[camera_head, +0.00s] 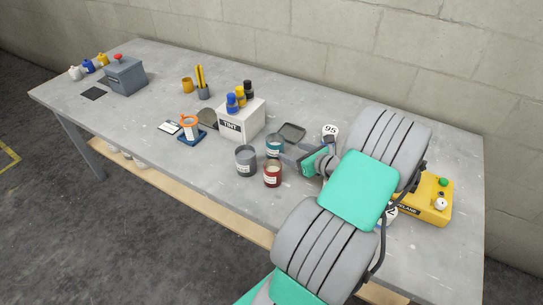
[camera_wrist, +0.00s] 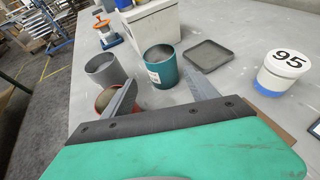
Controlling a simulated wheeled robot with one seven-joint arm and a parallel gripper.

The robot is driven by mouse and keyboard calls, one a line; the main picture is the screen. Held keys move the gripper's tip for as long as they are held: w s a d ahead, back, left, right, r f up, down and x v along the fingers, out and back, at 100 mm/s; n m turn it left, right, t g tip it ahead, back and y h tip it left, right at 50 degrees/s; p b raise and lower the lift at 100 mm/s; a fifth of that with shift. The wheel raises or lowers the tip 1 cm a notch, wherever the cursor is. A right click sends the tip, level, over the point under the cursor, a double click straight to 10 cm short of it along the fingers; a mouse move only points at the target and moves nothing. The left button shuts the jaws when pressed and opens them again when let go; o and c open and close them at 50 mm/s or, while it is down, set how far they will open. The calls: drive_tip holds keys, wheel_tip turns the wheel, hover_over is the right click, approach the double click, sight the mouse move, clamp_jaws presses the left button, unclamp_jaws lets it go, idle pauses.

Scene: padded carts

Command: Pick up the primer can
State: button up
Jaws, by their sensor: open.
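Three open-topped cans stand close together on the grey table: a grey can (camera_head: 245,161), a teal can (camera_head: 273,147) and a dark red can (camera_head: 272,175). Their labels are too small to read, so I cannot tell by text which is the primer can. My gripper (camera_head: 292,153) is open and empty, just right of the teal can. In the wrist view, the teal can (camera_wrist: 160,66) stands ahead, between the two open fingers (camera_wrist: 160,80). The grey can (camera_wrist: 104,72) is left of it. The red can (camera_wrist: 104,98) is partly hidden behind the left finger.
A white TINT box (camera_head: 240,119) with several bottles on top stands behind the cans. A dark shallow tray (camera_wrist: 208,55) and a white tub marked 95 (camera_wrist: 285,70) lie to the right. A yellow box (camera_head: 436,197) is at the table's right end.

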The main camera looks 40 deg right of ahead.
sight(275, 146)
drive_tip(key=shift+f, duration=0.65)
drive_tip(key=shift+w+d+f, duration=0.1)
drive_tip(key=x, duration=1.1)
drive_tip(key=shift+w, duration=0.25)
drive_tip(key=c, duration=1.3)
